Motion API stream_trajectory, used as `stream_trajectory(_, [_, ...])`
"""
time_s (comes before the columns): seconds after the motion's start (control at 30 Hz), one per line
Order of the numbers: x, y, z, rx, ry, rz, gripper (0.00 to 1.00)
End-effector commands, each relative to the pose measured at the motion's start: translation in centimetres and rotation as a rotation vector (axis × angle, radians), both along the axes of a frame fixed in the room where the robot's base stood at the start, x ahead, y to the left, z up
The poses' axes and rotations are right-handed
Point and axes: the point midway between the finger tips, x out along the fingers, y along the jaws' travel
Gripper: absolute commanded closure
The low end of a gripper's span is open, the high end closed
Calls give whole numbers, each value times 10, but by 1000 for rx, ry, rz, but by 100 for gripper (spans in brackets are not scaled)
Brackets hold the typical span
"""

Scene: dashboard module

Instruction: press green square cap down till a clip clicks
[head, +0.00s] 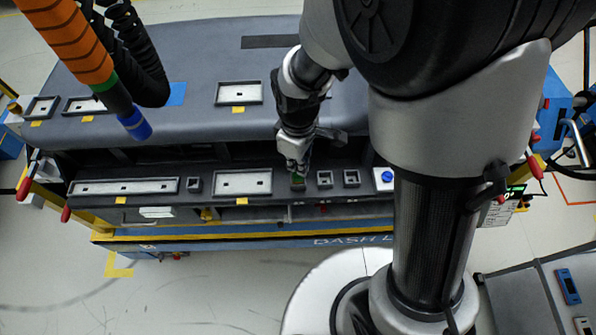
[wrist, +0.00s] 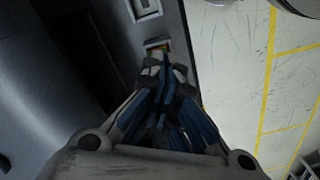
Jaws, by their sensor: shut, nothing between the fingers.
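The green square cap (head: 298,179) sits in a small square recess on the front ledge of the dashboard module (head: 330,196). My gripper (head: 297,166) points down right over it, shut and empty. In the wrist view my gripper's fingertips (wrist: 153,66) are together at the cap's recess.
Two empty square recesses (head: 325,179) lie just right of the cap, then a blue round knob (head: 387,176). A larger rectangular recess (head: 243,183) lies to the left. The dashboard's raised upper body (head: 200,125) stands behind the ledge. An orange-sleeved hanging tool (head: 75,45) is at upper left.

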Motion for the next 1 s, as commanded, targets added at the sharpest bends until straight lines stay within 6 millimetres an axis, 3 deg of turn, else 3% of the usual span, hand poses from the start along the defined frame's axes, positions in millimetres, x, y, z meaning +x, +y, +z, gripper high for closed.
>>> stream_trajectory(1.0, [0,0,-11,0,0,0,100])
